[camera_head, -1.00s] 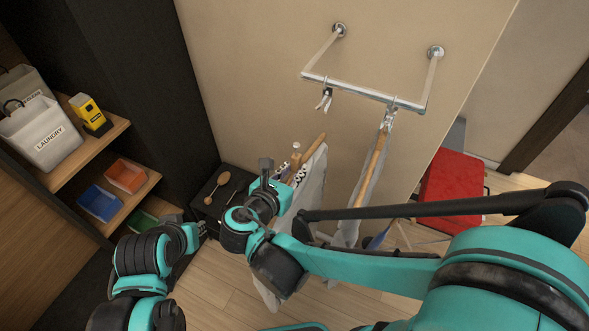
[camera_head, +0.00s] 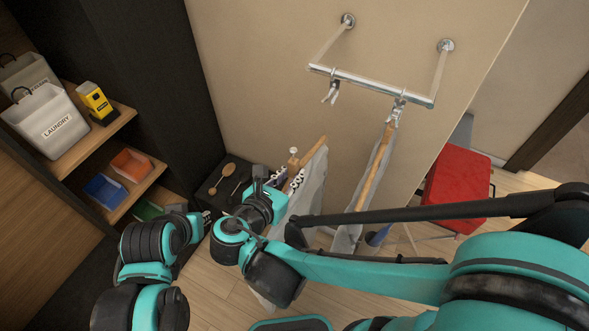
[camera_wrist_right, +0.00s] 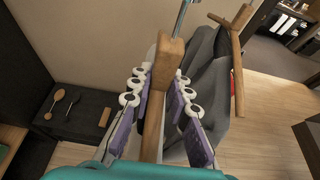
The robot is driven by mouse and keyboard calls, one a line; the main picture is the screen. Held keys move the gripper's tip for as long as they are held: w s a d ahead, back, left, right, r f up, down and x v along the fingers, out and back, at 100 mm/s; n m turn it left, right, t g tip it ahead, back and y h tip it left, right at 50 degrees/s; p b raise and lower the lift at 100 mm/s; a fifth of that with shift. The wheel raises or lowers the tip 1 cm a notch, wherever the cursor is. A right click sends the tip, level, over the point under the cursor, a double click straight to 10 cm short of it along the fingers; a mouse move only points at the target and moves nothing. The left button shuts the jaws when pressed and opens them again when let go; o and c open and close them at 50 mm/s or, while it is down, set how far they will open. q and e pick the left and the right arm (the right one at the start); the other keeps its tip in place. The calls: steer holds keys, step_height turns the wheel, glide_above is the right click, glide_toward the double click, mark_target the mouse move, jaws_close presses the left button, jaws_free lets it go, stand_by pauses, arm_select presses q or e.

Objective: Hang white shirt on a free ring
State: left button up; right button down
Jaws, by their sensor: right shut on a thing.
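My right gripper (camera_head: 283,180) is shut on a wooden hanger (camera_head: 293,161) that carries a pale shirt (camera_head: 312,180), below the rail. In the right wrist view, the gripper's purple, white-rollered fingers (camera_wrist_right: 160,105) flank the wooden hanger (camera_wrist_right: 167,65). The metal rail (camera_head: 365,83) on the wall has an empty ring (camera_head: 331,91) at its left end. A ring (camera_head: 398,107) farther right holds another hanger with a grey garment (camera_head: 365,188). The held hanger is below and apart from the empty ring. My left gripper (camera_head: 204,218) is low at left; its jaw opening is unclear.
A dark low cabinet (camera_head: 212,200) with wooden utensils stands behind the grippers. Shelves at left hold a laundry basket (camera_head: 50,122) and colored bins. A red-topped seat (camera_head: 457,185) stands at right. The wall around the rail is clear.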

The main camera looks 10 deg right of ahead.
arm_select(q)
steer(key=shift+f, duration=0.1)
arm_select(e)
steer(key=shift+s+a, duration=0.75)
steer(key=shift+s, duration=0.35)
steer(key=shift+w, duration=0.1)
